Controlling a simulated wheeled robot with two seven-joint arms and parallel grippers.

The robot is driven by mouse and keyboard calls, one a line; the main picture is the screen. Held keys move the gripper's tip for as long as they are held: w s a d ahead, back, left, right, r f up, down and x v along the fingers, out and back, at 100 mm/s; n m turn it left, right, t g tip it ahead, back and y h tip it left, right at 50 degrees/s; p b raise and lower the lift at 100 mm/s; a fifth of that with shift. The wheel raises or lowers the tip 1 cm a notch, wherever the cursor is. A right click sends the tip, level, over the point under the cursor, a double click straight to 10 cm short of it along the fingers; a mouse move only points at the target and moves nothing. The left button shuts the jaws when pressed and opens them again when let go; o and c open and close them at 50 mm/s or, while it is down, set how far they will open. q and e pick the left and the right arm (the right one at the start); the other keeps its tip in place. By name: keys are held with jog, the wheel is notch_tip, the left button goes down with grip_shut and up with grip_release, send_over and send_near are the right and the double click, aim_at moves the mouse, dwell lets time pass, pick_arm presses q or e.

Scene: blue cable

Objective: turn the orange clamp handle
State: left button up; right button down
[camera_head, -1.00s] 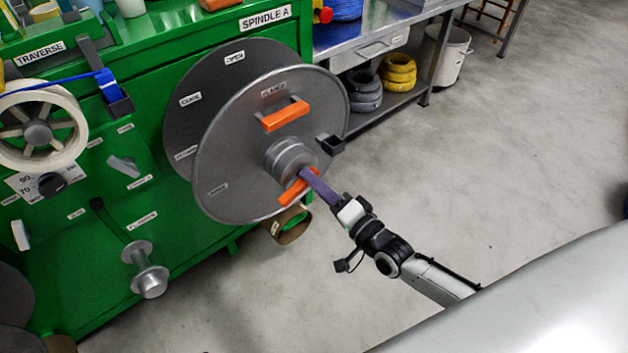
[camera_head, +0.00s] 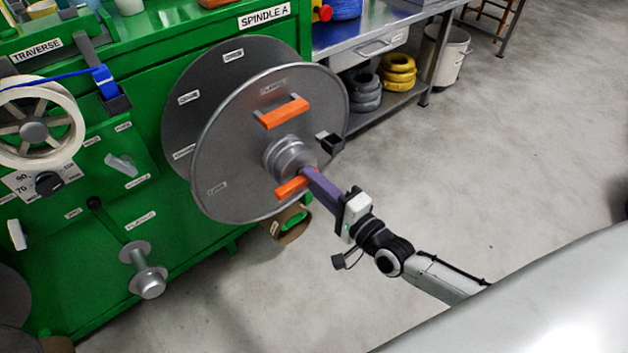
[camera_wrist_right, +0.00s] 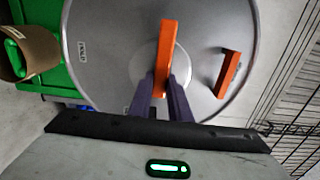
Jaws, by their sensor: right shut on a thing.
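The orange clamp handle (camera_head: 290,187) sits at the hub (camera_head: 287,158) of the grey spindle disc in the head view. My right gripper (camera_head: 310,178) reaches it from the lower right, and its purple fingers are shut on it. In the right wrist view, the orange clamp handle (camera_wrist_right: 167,45) stands upright in the picture, with its lower end between the two purple fingers (camera_wrist_right: 160,95). The fingers hide part of the handle. My left gripper is in neither view.
A second orange handle (camera_head: 284,113) is fixed higher on the disc (camera_head: 235,150), and a black block (camera_head: 329,142) sits at its right edge. The green machine (camera_head: 190,230) stands behind. A metal bench (camera_head: 400,20) is at the back. Open floor (camera_head: 500,180) lies to the right.

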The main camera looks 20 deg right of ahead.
jog(key=c, duration=1.6)
grip_release()
jog(key=shift+c, duration=0.2)
jog(key=v, duration=1)
jog(key=shift+s+p, duration=0.15)
jog(key=shift+p, duration=0.3)
jog(key=shift+d, duration=0.1)
